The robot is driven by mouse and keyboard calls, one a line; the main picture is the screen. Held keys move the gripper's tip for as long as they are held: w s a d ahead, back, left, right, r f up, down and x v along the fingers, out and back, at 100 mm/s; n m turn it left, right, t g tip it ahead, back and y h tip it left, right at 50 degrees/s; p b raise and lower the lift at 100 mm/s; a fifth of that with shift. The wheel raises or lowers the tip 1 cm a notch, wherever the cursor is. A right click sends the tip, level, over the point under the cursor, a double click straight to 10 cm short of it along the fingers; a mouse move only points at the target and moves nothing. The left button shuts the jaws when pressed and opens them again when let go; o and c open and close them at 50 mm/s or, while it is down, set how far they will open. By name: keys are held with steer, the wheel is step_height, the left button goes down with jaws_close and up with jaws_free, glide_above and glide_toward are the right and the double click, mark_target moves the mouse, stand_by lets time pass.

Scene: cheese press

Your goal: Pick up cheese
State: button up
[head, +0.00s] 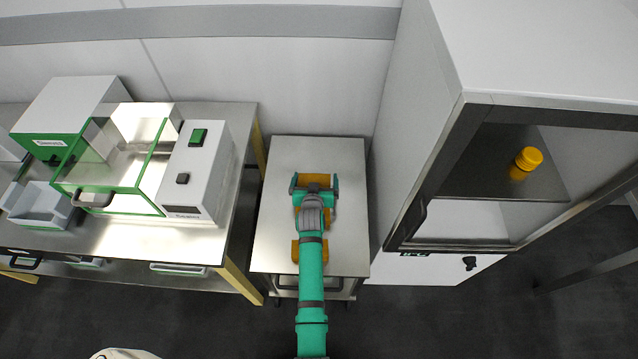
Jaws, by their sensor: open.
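Orange-yellow cheese pieces lie on the steel cart top (350,155) in the middle. One cheese (314,178) shows between the two fingers of my gripper (314,184). The fingers are apart, one on each side of it; whether they touch it I cannot tell. More orange shows beside my arm, as another piece of cheese (296,250) nearer the cart's front edge. My green arm and wrist cover much of the cheese from above. My gripper is open.
Left is a steel table (120,233) with a green-framed clear box machine (110,165) and a grey bin (42,205). Right stands a tall white cabinet (550,40), close to the cart, with a yellow round object (528,157) on its shelf.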

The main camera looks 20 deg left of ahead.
steer(key=shift+a, duration=0.1)
steer(key=c, duration=1)
steer(key=shift+c, duration=0.5)
steer(key=shift+r, duration=0.15)
